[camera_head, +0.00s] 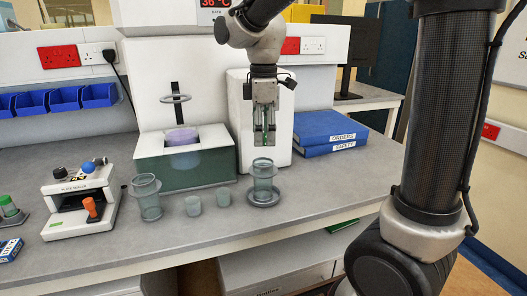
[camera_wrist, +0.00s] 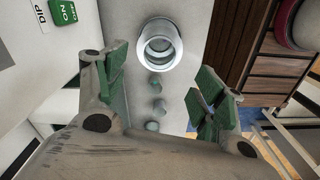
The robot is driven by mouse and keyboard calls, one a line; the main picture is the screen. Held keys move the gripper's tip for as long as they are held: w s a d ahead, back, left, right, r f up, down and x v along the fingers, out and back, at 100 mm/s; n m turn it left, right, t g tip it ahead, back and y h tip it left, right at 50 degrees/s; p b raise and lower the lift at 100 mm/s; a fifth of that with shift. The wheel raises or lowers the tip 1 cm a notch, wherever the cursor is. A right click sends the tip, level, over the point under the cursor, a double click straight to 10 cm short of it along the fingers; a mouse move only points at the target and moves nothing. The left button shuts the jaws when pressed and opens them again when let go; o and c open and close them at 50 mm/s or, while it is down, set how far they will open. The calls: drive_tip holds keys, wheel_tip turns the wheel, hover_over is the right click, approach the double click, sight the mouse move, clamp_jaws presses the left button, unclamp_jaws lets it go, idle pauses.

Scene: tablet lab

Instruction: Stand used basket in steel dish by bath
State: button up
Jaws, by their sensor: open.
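A grey-green, clear basket (camera_head: 263,178) with a flared rim stands upright in the round steel dish (camera_head: 263,201) on the bench, just right of the bath (camera_head: 187,170). In the wrist view the green-padded fingers of my gripper (camera_wrist: 162,85) are spread wide, and the basket (camera_wrist: 159,47) shows from above in the dish, beyond the fingertips.
A plate sealer (camera_head: 80,200) is left. Blue binders (camera_head: 328,133) lie right. The bench's front edge is close.

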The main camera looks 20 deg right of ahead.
drive_tip(key=s+d+r+m+t, duration=0.2)
drive_tip(key=s+d+r+m, duration=0.35)
drive_tip(key=s+d, duration=0.25)
drive_tip(key=s+d+f+m+t, duration=0.1)
drive_tip(key=s+d+f+m, duration=0.1)
drive_tip(key=s+d+m, duration=0.1)
drive_tip(key=s+d+f+m+t, duration=0.1)
drive_tip(key=s+d+f+m, duration=0.1)
drive_tip(key=s+m, duration=0.4)
drive_tip(key=shift+s+d+f, duration=0.35)
drive_tip(key=shift+s+d, duration=0.55)
drive_tip(key=shift+s, duration=0.1)
